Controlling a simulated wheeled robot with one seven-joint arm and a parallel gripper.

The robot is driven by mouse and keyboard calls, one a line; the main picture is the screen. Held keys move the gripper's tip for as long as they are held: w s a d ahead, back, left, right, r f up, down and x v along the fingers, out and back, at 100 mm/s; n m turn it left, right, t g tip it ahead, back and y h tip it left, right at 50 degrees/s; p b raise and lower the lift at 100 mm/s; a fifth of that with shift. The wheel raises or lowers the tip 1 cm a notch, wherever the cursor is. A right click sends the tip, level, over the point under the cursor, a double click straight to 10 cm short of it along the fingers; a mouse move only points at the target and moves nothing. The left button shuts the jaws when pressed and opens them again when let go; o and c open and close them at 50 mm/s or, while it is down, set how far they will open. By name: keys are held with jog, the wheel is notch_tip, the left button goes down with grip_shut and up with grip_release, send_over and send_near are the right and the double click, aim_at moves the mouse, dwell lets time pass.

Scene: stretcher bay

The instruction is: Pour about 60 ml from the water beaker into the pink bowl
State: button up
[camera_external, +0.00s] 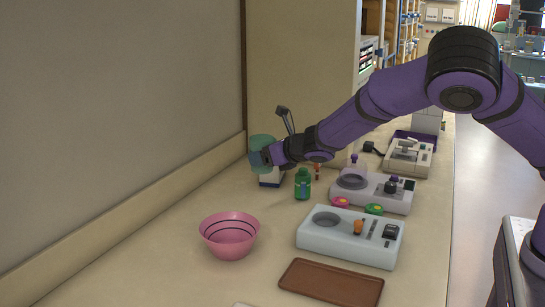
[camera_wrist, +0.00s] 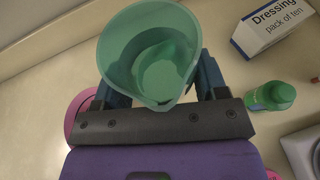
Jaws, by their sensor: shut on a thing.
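The green beaker (camera_external: 262,143) is held up off the counter at the back left. My gripper (camera_external: 267,157) is shut on it, and in the wrist view one finger of the gripper (camera_wrist: 155,85) shows on each side of the beaker (camera_wrist: 118,50). Its open, lipped mouth faces the wrist camera; I cannot tell the water level inside. The pink bowl (camera_external: 229,238) stands upright on the counter, in front of the beaker and lower, apart from it. Part of the bowl (camera_wrist: 77,110) shows in the wrist view, mostly hidden behind my gripper.
A dressing box (camera_external: 270,179) stands below the beaker, and a green bottle (camera_external: 303,185) is to its right. White devices (camera_external: 350,241) line the right side, with a brown tray (camera_external: 330,284) in front. The wall is on the left. Counter around the bowl is clear.

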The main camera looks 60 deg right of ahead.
jog(key=s+a+n+y, duration=0.3)
jog(key=a, duration=0.6)
jog(key=s+a+n+g+y, duration=0.1)
jog(key=s+a+n+y, duration=0.15)
jog(key=a, duration=0.65)
jog(key=s+a+n+y, duration=0.2)
jog(key=s+a+y, duration=0.15)
jog(key=a, duration=0.55)
jog(key=f, duration=0.9)
jog(key=w+f, duration=0.1)
jog(key=f, duration=0.3)
jog(key=shift+f, duration=0.25)
jog(key=w+d+r+m+g+y, duration=0.3)
jog(key=r+m, duration=0.3)
jog(key=r, duration=0.2)
jog(key=shift+d+g+y, duration=0.3)
jog(key=shift+y, duration=0.2)
jog(key=shift+f+m, duration=0.1)
jog(key=shift+m, duration=0.15)
